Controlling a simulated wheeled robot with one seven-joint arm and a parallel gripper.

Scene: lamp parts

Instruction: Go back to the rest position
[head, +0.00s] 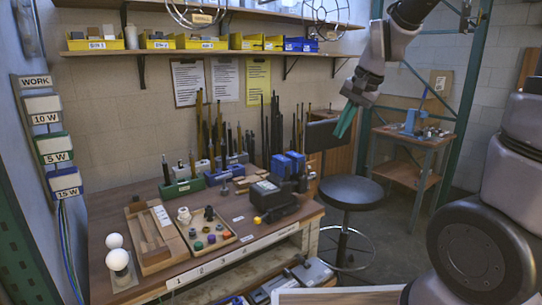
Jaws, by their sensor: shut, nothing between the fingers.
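My gripper (343,124) hangs in the air right of the middle of the head view, at the end of my raised arm. Its teal fingers point down and are shut with nothing between them. It appears above the round black stool (350,190) and to the right of the workbench (235,258), apart from both. On the bench, two white bulbs (117,257) stand at the left end. A wooden tray (155,240) lies beside them, and a small board (225,240) carries several coloured parts.
A black device (270,198) and blue boxes (288,163) stand toward the bench's right end. Thin rods (215,130) stand upright along its back. A shelf with yellow bins (200,43) runs above. A small side table (408,140) stands at the back right.

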